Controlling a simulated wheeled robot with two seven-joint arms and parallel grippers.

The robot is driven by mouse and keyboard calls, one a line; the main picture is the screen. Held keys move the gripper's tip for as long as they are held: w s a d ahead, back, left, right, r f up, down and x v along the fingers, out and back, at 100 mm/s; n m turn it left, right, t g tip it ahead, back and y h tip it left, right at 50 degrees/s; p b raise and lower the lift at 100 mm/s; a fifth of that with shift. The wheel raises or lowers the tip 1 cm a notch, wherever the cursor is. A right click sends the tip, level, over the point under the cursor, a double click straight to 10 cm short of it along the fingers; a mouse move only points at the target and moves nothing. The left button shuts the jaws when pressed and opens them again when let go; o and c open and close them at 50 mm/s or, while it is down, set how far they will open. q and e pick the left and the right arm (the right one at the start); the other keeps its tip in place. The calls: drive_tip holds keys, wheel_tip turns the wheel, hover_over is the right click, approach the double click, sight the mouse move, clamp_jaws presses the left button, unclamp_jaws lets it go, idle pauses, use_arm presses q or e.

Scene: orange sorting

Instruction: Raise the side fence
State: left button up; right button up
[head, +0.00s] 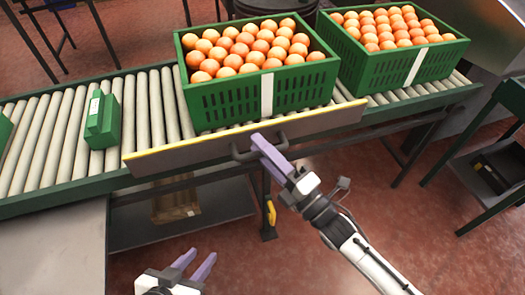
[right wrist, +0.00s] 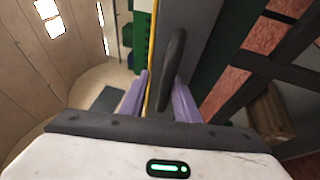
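The side fence (head: 190,153) is a long grey board with a yellow top edge, along the near side of the roller conveyor. It stands slightly tilted in the head view. A dark bar handle (head: 245,153) sits on its near face; it also shows in the right wrist view (right wrist: 174,65). My right gripper (head: 262,147) is at the handle's right part. In the right wrist view its purple fingers (right wrist: 160,95) lie either side of the handle, with a gap on the left; firm contact is not visible. My left gripper (head: 198,262) is open and empty, low in front of the conveyor.
Two green crates of oranges, a nearer one (head: 225,105) and a right one (head: 385,75), stand on the rollers (head: 70,125) behind the fence. A small green box (head: 103,120) lies to the left. A dark side table (head: 500,170) stands right; open floor lies in front.

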drive_tip(key=shift+f, duration=0.15)
drive_tip(key=shift+d, duration=0.1)
drive_tip(key=p+v, duration=0.1)
drive_tip(key=v, duration=0.9)
drive_tip(key=shift+s, duration=0.15)
